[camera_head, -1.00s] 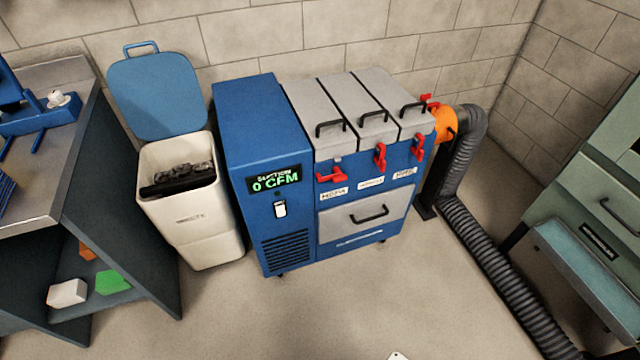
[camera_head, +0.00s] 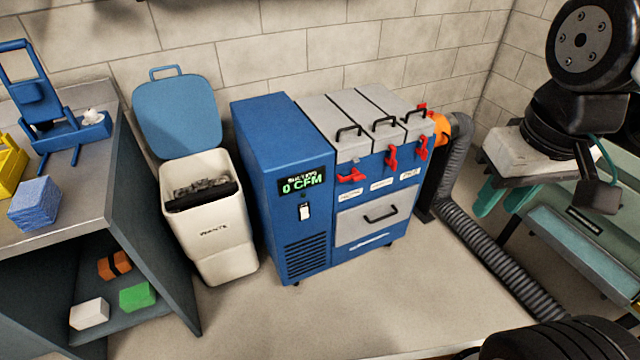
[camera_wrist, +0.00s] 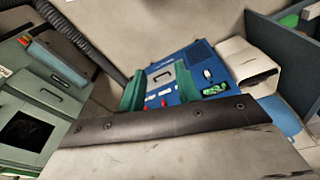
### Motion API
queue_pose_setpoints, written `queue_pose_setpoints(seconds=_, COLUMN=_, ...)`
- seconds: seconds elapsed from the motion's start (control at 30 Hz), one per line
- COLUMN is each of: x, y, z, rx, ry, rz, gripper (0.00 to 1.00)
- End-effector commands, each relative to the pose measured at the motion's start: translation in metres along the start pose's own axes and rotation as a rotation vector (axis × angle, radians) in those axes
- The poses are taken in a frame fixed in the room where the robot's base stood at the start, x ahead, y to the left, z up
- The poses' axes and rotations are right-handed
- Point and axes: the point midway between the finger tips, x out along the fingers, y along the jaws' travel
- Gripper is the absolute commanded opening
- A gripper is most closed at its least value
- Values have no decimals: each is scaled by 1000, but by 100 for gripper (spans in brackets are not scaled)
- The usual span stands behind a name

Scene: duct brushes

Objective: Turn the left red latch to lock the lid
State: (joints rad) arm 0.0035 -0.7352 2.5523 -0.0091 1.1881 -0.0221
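The left red latch (camera_head: 350,176) is on the front of the blue suction unit (camera_head: 262,150), below the left grey lid (camera_head: 325,115). Its handle lies sideways. The middle red latch (camera_head: 392,158) and right red latch (camera_head: 422,148) stand upright. All three grey lids are down. My gripper (camera_head: 498,203) hangs at the right of the head view, well apart from the unit. In the wrist view, its two green fingers (camera_wrist: 158,78) are spread with nothing held between them. The latches show small between and below the fingers there, partly hidden by the gripper body.
A cream waste bin (camera_head: 222,235) with its blue lid raised stands left of the unit. A workbench (camera_head: 90,215) is at far left. Floor before the unit is clear.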

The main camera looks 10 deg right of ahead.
Motion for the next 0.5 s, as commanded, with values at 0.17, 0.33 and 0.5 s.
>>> queue_pose_setpoints(seconds=0.17, x=19, y=12, z=-66, rx=-124, ry=94, rz=39, gripper=33)
queue_pose_setpoints(seconds=0.33, x=53, y=25, z=-158, rx=-329, ry=239, rz=107, gripper=33)
queue_pose_setpoints(seconds=0.5, x=96, y=33, z=-243, rx=-550, ry=383, rz=187, gripper=33)
